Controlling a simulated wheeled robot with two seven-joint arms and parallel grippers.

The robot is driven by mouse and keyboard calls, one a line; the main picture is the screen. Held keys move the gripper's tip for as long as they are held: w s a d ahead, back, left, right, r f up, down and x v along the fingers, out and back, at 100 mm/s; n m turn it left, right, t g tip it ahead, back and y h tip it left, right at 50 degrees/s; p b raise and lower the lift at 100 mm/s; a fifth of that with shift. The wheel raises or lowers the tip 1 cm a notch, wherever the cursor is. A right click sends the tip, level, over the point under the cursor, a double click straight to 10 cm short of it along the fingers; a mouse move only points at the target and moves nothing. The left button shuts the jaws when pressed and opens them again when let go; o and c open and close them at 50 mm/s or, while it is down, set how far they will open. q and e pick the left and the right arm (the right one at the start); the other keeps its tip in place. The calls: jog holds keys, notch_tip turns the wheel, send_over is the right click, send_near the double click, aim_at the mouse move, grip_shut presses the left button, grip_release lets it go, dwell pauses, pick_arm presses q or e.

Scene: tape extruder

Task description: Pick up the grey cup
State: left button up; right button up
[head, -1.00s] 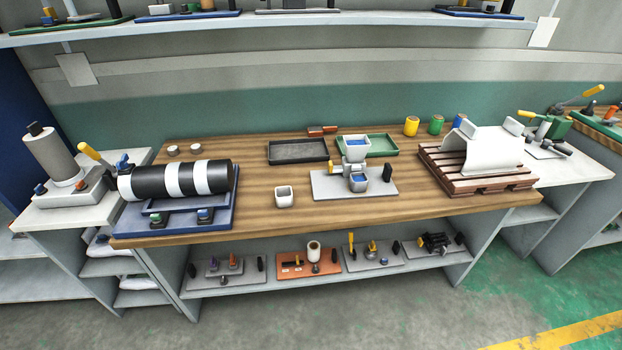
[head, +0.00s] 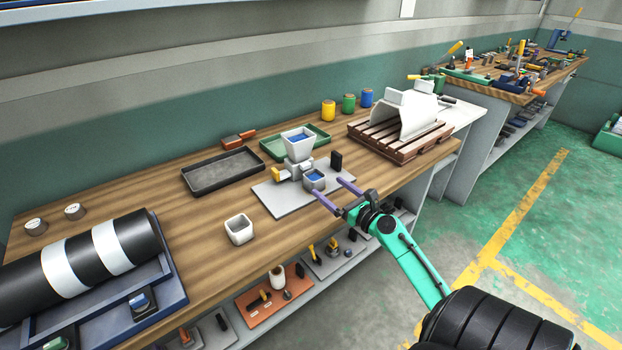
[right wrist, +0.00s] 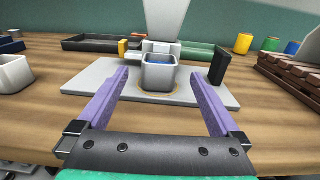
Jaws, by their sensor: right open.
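The grey cup (head: 314,181) with blue contents stands upright on the light grey plate (head: 275,199) of the tape extruder, below the white hopper (head: 298,143). It also shows in the right wrist view (right wrist: 159,76), centred beyond my fingers. My right gripper (head: 331,186) is open and empty, its purple fingers pointing at the cup from the table's front side. In the right wrist view the fingers (right wrist: 157,74) appear to either side of the cup; I cannot tell whether they reach around it. My left gripper is not in view.
A pale, empty-looking cup (head: 239,230) stands left of the plate. A small black block (head: 336,160) stands right of the hopper. Black (head: 222,172) and green (head: 290,141) trays lie behind. A wooden pallet (head: 397,143) is at the right. Bare tabletop lies in front of the black tray.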

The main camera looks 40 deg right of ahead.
aim_at(320, 181)
jog(key=w, duration=0.8)
jog(key=shift+w+f, duration=0.1)
jog(key=shift+f, duration=0.05)
jog(key=c, duration=1.5)
